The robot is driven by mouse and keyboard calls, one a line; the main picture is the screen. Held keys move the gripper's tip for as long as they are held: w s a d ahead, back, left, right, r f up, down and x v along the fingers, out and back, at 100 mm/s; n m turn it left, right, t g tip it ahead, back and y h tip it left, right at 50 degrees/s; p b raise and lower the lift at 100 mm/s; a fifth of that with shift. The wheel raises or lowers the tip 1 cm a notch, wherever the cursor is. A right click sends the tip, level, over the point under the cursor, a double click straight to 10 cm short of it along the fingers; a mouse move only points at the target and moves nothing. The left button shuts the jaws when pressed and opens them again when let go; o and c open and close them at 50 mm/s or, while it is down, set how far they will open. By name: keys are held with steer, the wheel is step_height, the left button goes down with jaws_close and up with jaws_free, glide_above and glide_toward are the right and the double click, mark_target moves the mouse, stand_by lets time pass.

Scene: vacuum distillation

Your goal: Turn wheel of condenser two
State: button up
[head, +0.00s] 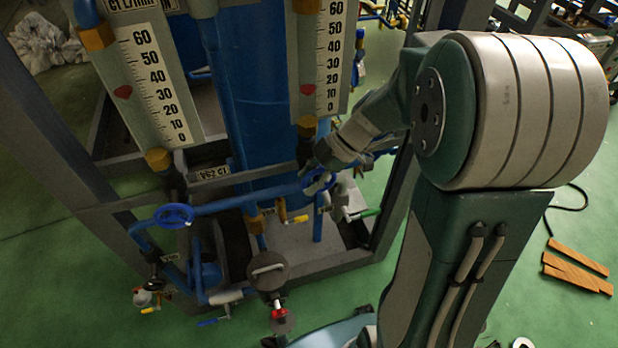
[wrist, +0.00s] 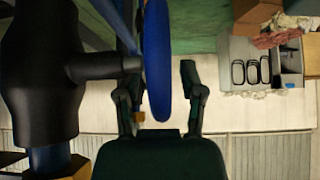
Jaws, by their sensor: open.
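A blue handwheel (head: 318,181) sits on the blue pipe below the right flow gauge, partly hidden by my gripper (head: 322,165). In the wrist view the wheel (wrist: 157,60) shows edge-on between the two open fingers of my gripper (wrist: 160,80), with its lower rim reaching down between them. The rim is closer to the left finger; a gap shows on the right. I cannot tell whether either finger touches it. A second blue handwheel (head: 174,216) is to the left, under the left gauge. No label naming condenser two is readable.
The left gauge (head: 150,85) and right gauge (head: 318,60) stand above the pipes. A grey frame post (head: 395,200) is right of the wheel. Green floor is open at right, with wooden planks (head: 577,268).

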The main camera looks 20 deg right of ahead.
steer(key=v, duration=1.2)
steer(key=shift+f, duration=0.1)
steer(key=s+a+r+m+t+h, duration=0.1)
steer(key=s+a+m+t+h, duration=0.1)
steer(key=s+m, duration=0.5)
steer(key=s+a+r+m+t+h, duration=0.2)
steer(key=s+m+h, duration=0.4)
steer(key=m, duration=0.5)
steer(key=s+a+t, duration=0.1)
steer(key=a, duration=0.1)
steer(key=shift+a+t, duration=0.3)
steer(key=shift+a, duration=0.05)
stand_by(2.3)
